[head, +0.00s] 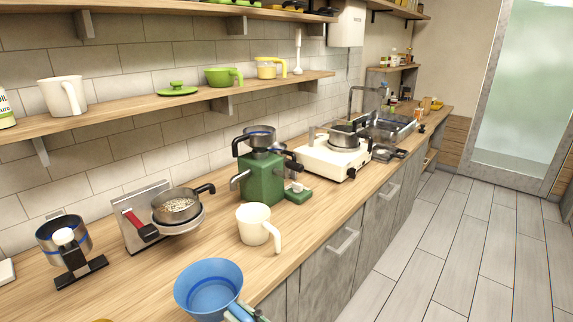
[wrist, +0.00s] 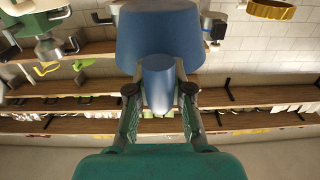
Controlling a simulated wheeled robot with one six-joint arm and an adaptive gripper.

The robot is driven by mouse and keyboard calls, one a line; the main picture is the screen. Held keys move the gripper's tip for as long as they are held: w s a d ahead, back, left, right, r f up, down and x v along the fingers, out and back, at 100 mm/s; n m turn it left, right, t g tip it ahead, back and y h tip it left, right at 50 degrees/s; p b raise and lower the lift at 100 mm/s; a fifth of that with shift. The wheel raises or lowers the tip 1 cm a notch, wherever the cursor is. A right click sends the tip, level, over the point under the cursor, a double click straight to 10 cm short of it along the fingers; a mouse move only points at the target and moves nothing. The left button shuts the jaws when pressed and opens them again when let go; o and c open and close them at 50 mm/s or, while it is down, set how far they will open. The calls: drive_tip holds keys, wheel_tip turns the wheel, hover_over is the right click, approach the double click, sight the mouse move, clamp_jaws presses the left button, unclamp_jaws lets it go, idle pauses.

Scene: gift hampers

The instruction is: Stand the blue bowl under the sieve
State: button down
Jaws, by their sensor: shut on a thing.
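The blue bowl (head: 209,291) is upright near the counter's front edge at the bottom of the head view; whether it touches the counter is unclear. My gripper (head: 240,314), partly cut off there, is at its right side. In the wrist view the bowl (wrist: 158,32) fills the top centre, and my gripper (wrist: 158,95) is shut on its blue handle-like part. What looks like the sieve (head: 178,208), a metal pan with pale grains and a dark handle, sits on an upright metal stand (head: 145,208), back left of the bowl. The space under it is partly hidden.
A cream mug (head: 257,224) stands right of the bowl, with a green grinder (head: 262,178) behind it. A dark-based device (head: 66,250) stands at left. A hot plate (head: 335,160) is farther back. Bare counter (head: 150,285) lies left of the bowl.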

drive_tip(key=w+d+f+m+t+h, duration=0.2)
drive_tip(key=w+d+f+m+h, duration=0.15)
drive_tip(key=w+d+f, duration=0.55)
drive_tip(key=w+d+f+m+t+h, duration=0.25)
drive_tip(key=w+d+f+h, duration=0.2)
drive_tip(key=d, duration=0.85)
drive_tip(key=w+d+f+m+t+h, duration=0.2)
drive_tip(key=w+d+f+m+h, duration=0.35)
drive_tip(key=d, duration=0.55)
drive_tip(key=s+a+f, duration=0.3)
drive_tip(key=s+f, duration=0.5)
drive_tip(key=f, duration=0.2)
drive_tip(key=s+a+f+n, duration=0.1)
drive_tip(key=s+a+f, duration=0.2)
drive_tip(key=s+f, duration=0.6)
drive_tip(key=shift+a+f, duration=0.15)
drive_tip(key=shift+f, duration=0.5)
drive_tip(key=shift+n, duration=0.25)
